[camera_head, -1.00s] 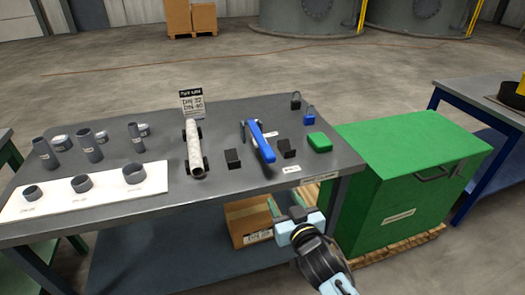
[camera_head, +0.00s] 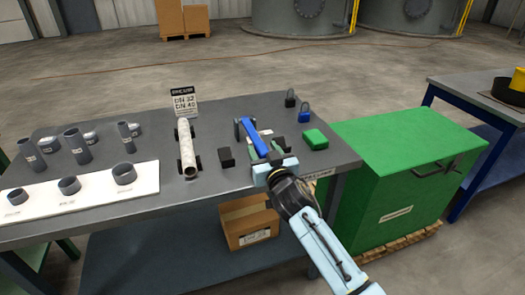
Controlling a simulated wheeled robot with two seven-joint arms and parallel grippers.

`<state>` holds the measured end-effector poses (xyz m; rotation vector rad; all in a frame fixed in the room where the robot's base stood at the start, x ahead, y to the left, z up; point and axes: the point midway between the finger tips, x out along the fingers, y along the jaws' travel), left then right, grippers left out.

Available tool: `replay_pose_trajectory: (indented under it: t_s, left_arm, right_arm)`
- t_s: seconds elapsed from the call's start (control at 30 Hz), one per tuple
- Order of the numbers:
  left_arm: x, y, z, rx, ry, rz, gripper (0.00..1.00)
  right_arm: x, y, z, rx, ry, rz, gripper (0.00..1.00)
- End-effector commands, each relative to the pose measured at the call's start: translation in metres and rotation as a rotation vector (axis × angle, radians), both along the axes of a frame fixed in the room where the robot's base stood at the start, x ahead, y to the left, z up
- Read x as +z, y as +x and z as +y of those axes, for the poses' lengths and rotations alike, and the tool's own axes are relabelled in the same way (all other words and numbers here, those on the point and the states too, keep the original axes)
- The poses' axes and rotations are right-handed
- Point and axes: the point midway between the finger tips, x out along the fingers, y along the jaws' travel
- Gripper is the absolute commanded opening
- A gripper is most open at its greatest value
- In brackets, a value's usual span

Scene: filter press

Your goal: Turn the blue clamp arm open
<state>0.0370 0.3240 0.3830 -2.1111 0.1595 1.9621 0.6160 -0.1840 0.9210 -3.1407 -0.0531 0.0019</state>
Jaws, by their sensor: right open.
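The blue clamp arm (camera_head: 252,134) lies on the right half of the grey workbench, its far end at a dark upright post. My right gripper (camera_head: 263,150) comes in from the lower right and is open. It is at the near end of the blue clamp arm and hides that end. I cannot tell whether its fingers touch the arm or stand around it. My left gripper is not in view.
Black blocks (camera_head: 226,157) flank the clamp. A green block (camera_head: 315,139), a blue padlock (camera_head: 305,114) and a black padlock (camera_head: 290,98) sit to the right. A pale pipe (camera_head: 187,149) lies left.

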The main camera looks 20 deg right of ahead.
Motion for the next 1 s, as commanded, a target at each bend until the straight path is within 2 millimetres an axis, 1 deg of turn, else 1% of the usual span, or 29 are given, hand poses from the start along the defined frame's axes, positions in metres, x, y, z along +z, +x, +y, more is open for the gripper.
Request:
replay_pose_trajectory:
  t_s: [0.03,0.1,0.2,0.43,0.47,0.6,0.83,1.0]
  left_arm:
    - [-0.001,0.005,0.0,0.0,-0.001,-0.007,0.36]
    - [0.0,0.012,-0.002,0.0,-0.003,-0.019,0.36]
    - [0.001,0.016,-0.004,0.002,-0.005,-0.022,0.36]
    - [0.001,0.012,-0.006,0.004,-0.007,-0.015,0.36]
    - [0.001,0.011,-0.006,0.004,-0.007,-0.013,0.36]
    - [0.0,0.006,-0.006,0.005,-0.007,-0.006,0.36]
    - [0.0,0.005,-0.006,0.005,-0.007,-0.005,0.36]
    - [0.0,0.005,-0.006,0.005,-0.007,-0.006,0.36]
  right_arm:
    - [0.0,0.005,0.001,0.001,0.0,-0.001,0.51]
    - [0.0,0.009,0.001,0.001,-0.001,0.0,0.51]
    - [0.0,0.012,0.001,0.001,-0.001,-0.001,0.51]
    - [0.0,0.013,0.001,0.001,-0.001,0.0,0.51]
    - [0.0,0.013,0.001,0.001,-0.001,0.0,0.5]
    - [0.0,0.012,0.001,0.001,0.0,0.0,0.31]
    - [0.0,0.012,0.001,0.001,0.0,0.0,0.01]
    - [0.0,0.012,0.001,0.001,0.0,0.0,0.0]
